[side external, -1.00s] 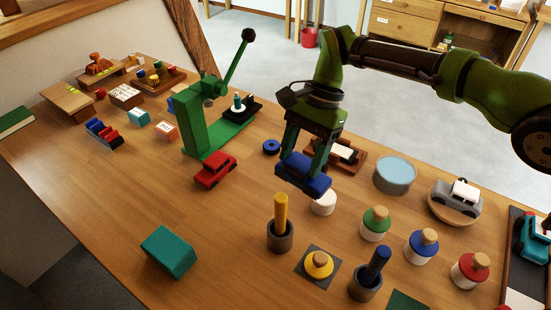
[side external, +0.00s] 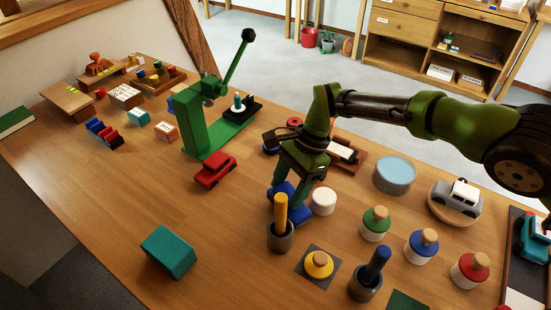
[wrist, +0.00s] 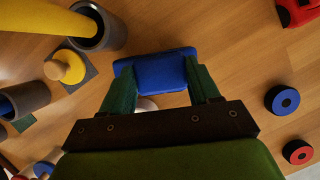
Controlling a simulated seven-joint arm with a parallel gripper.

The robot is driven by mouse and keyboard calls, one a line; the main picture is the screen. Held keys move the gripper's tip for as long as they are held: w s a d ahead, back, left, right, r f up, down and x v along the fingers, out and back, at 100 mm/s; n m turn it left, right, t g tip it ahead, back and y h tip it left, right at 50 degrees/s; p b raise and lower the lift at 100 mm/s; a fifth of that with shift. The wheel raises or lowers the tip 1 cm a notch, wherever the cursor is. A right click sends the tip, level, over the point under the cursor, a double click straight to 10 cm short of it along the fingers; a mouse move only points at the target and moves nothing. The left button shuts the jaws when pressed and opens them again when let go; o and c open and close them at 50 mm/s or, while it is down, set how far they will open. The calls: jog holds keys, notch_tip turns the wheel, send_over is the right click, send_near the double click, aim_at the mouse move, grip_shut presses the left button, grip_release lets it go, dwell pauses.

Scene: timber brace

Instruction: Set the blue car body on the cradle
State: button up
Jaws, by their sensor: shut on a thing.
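The blue car body (side external: 302,212) is between the fingers of my gripper (side external: 287,186), just behind the yellow-handled tool in the side view. I cannot tell for sure whether this holder is the cradle. My gripper is well apart from it.
The yellow handle (side external: 281,212) stands upright in a grey cup (side external: 280,238), very close to the blue body. A white cylinder (side external: 323,202) is just right. A red car (side external: 215,170) lies between gripper and press. Table around the teal block (side external: 168,252) is mostly clear.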

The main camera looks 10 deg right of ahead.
jog(key=shift+f, duration=0.3)
jog(key=shift+f, duration=0.15)
jog(key=o, duration=1.1)
jog(key=shift+v, duration=6.2)
